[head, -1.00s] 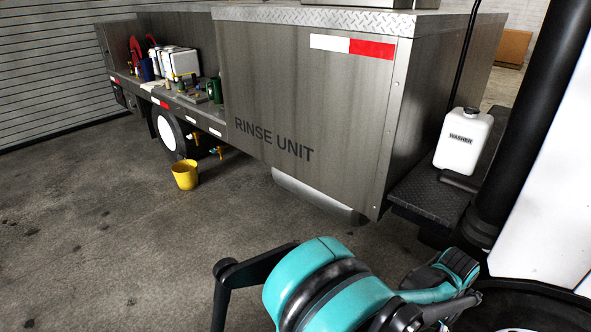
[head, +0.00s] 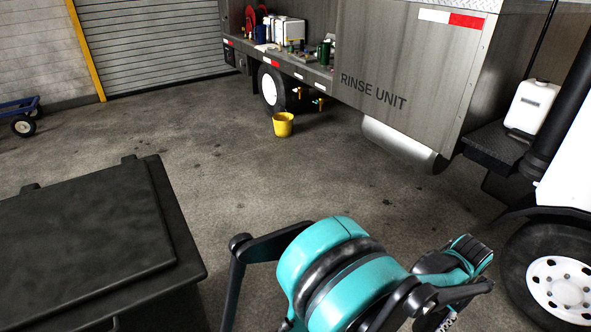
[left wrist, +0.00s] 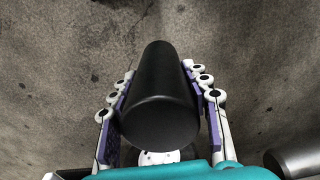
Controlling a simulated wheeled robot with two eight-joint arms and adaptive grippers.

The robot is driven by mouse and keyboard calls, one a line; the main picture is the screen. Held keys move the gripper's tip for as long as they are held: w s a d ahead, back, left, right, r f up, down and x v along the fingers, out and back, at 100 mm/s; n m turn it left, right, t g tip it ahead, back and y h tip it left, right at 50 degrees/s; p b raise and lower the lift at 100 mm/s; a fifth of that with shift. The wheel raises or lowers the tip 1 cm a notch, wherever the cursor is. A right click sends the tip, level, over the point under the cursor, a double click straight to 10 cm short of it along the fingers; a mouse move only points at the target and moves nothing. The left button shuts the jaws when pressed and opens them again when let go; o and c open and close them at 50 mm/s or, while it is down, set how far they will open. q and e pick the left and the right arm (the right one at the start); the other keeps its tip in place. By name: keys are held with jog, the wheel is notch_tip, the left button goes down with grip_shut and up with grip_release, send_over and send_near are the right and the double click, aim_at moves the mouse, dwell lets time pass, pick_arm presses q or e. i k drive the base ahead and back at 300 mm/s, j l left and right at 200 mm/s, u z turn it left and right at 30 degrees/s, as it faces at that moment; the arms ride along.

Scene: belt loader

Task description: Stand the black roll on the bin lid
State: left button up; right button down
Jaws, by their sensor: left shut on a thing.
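The black roll (left wrist: 158,90) is a smooth dark cylinder in the left wrist view. My left gripper (left wrist: 158,72) is shut on it, with a finger along each side, and concrete floor shows beyond. In the head view my teal left arm comes up from the bottom, and I cannot make out the fingers or the roll there. The bin lid (head: 85,230) is a flat black panel on a dark bin (head: 185,250) at the lower left of the head view. Its visible top is bare, and my left arm is to the right of it. My right gripper is not in view.
The rinse unit truck (head: 400,65) stands at the back right, with a wheel (head: 560,285) at the lower right. A yellow bucket (head: 283,125) stands on the floor near it. A blue cart (head: 22,118) is at the far left. Open floor lies between bin and truck.

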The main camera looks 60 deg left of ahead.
aim_at(70, 259)
jog(key=u, duration=2.2)
jog(key=k+j, duration=0.05)
